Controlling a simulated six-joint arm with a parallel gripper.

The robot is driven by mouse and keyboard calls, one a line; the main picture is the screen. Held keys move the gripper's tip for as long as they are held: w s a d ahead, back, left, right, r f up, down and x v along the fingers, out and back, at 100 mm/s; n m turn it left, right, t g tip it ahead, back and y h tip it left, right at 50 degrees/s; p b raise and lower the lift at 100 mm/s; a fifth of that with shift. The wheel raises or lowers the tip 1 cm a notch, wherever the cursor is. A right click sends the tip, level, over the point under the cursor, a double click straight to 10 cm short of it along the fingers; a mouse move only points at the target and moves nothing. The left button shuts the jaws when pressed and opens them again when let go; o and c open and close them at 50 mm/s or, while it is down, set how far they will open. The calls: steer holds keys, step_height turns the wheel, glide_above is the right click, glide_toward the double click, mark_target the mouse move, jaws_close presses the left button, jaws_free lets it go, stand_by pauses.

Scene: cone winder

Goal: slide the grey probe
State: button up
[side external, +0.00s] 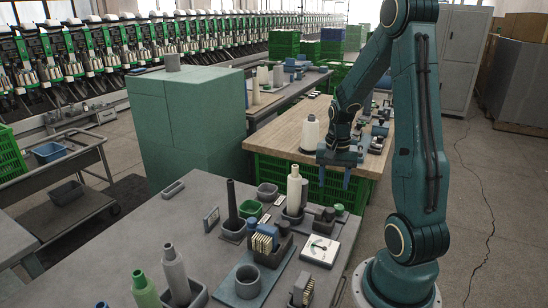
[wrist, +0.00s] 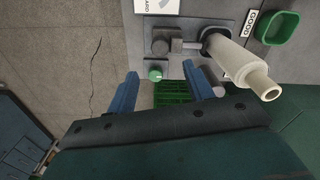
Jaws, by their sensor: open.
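I cannot tell whether the probe touches the cone or holder. In the side view the cream cone (side external: 294,190) stands on the grey table, and the probe is too small to tell apart clearly. My gripper (side external: 335,178) is above and behind that spot, its blue fingers apart. In the wrist view my gripper (wrist: 160,72) is open and empty, below the probe knob.
A green tray (wrist: 278,27) is at upper right. A wooden bench (side external: 275,134) stands behind.

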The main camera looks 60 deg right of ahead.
mark_target(330, 210)
steer(key=shift+f, duration=4.75)
steer(key=shift+c, duration=0.2)
jaws_close()
